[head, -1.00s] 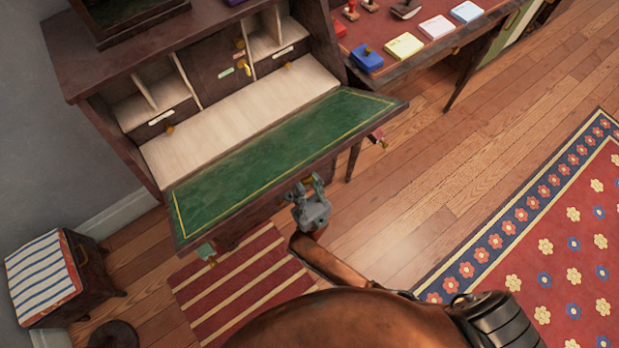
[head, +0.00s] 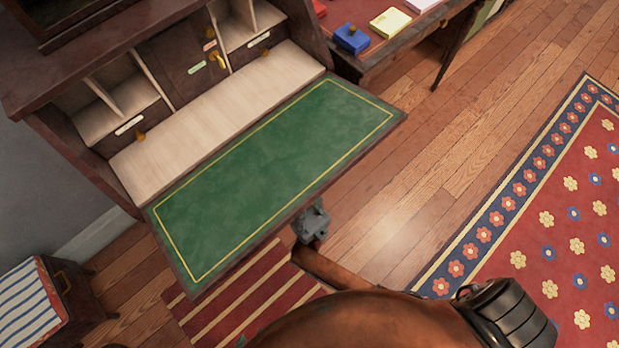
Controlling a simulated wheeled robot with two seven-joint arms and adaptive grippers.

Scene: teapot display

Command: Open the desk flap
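The desk flap (head: 270,172) is folded down in front of the desk. Its green panel with a yellow border faces up, and it looks roughly level. The desk (head: 85,50) shows its pale inner shelf (head: 215,120) and pigeonholes behind the flap.
A side table (head: 385,52) with blue and yellow boxes stands right of the desk. A stool with a striped cushion (head: 28,305) is at lower left. A striped mat (head: 240,300) lies below the flap. The wooden floor to the right is clear, up to a flowered rug (head: 560,230).

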